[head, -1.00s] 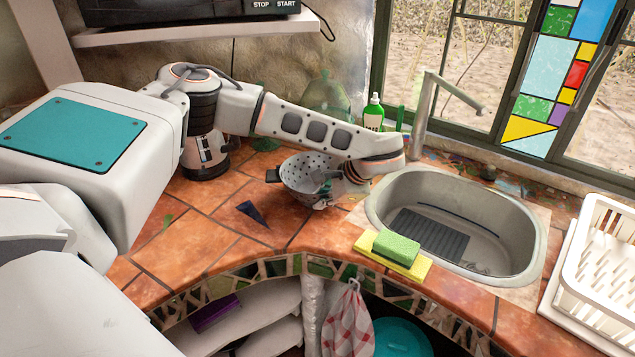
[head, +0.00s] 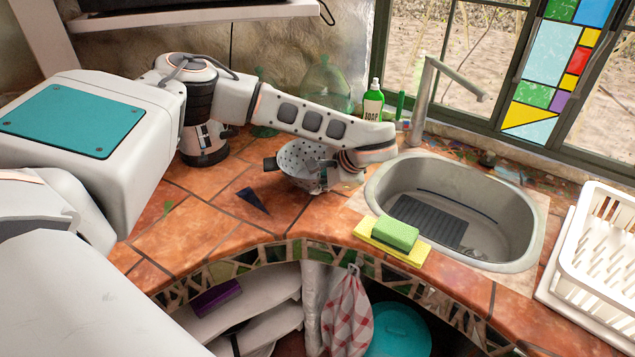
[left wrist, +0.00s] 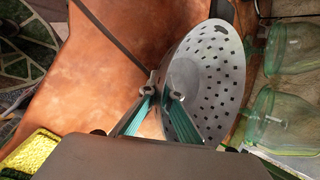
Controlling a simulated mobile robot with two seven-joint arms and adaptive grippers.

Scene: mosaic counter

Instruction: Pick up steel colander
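The steel colander (head: 296,158) is a grey perforated bowl with a dark handle on its left. It is at the back of the tiled counter, left of the sink; I cannot tell whether it touches the counter. My left gripper (head: 322,178) reaches it from the right. In the left wrist view the colander (left wrist: 208,75) fills the right of centre. The fingertips of my left gripper (left wrist: 163,92) are close together, one on each side of its near rim. They look shut on that rim. My right gripper is not in view.
The sink (head: 512,225) lies right of the colander, with a sponge (head: 396,234) at its front-left edge. A green soap bottle (head: 373,103) and a glass jug (head: 325,85) stand behind my left arm. A white dish rack (head: 600,245) is far right.

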